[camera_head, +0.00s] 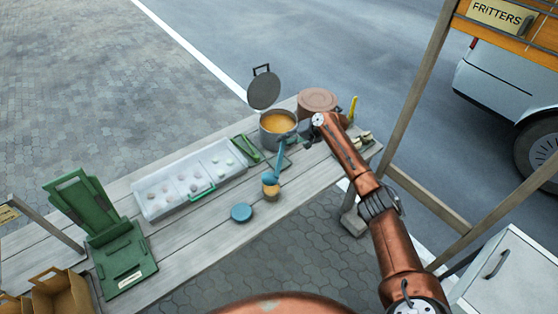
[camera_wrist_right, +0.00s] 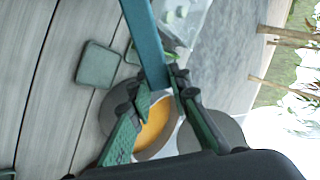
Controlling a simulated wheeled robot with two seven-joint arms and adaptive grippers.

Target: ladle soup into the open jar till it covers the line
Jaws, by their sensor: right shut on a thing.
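My right gripper (camera_head: 306,135) is shut on the blue ladle (camera_head: 279,160) and holds it beside the pot. In the right wrist view the ladle's blue handle (camera_wrist_right: 146,40) runs between the fingers. The ladle's lower end is at the mouth of the small open jar (camera_head: 271,194); I cannot tell whether it touches. The jar shows orange soup inside, but its line is too small to make out. The pot (camera_head: 277,142) stands open with orange soup, which also shows in the wrist view (camera_wrist_right: 157,128). My left gripper is out of view.
A blue round lid (camera_head: 241,212) lies left of the jar. A clear tray (camera_head: 160,207) of small items, a green stand (camera_head: 105,235) and cardboard boxes (camera_head: 58,296) are further left. The pot's grey lid (camera_head: 264,90) stands raised. A brown round pot (camera_head: 318,101) is behind.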

